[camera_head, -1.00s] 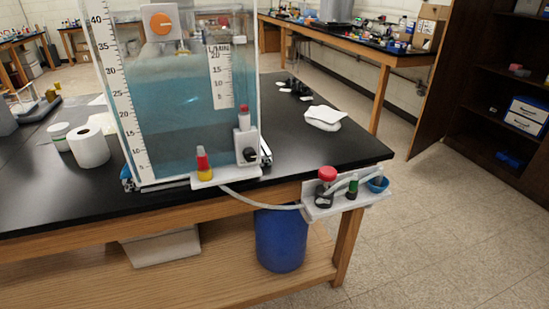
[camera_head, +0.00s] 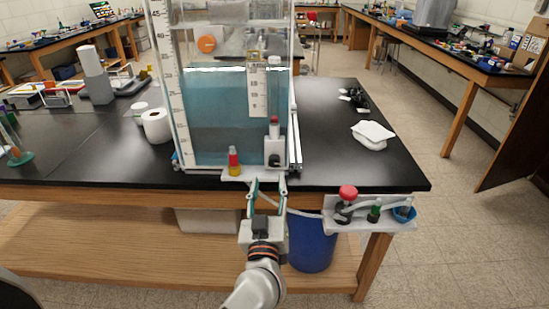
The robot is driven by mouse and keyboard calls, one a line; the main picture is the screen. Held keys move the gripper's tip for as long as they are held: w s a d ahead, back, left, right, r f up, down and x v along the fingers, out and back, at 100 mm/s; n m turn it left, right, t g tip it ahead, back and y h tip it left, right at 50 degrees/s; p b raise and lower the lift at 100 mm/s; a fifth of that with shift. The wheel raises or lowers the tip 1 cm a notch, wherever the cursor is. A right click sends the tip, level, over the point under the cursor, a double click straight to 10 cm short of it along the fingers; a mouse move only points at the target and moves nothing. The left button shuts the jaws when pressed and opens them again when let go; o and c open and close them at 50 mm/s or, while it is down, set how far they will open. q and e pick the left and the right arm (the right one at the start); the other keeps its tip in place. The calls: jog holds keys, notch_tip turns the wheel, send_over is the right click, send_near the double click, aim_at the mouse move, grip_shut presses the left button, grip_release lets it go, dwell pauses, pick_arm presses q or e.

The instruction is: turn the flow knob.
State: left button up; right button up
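A clear tank (camera_head: 215,120) of blue water with ruled scales stands on the black bench top. An orange round knob (camera_head: 206,44) shows at its upper part. A small white block with a black knob (camera_head: 274,160) and red top is at its lower right front. A red knob (camera_head: 347,192) sits on the white bracket at the bench's front edge. Which knob is the flow knob is not marked. My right gripper is not in view.
A red and yellow piece (camera_head: 234,162) stands on a white ledge left of the black knob. A pale hose runs to the white bracket (camera_head: 372,222). A blue bin (camera_head: 312,245) stands below. The bench top right of the tank is mostly clear.

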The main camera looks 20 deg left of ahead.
aim_at(274, 164)
pick_arm(q)
jog(key=shift+g, duration=0.8)
jog(key=x, duration=0.3)
jog(key=d+x, duration=0.1)
jog(key=x, duration=0.5)
jog(key=shift+w+d+f, duration=0.1)
jog(key=shift+w+d, duration=0.05)
jog(key=shift+w, duration=0.15)
jog(key=c, duration=1.1)
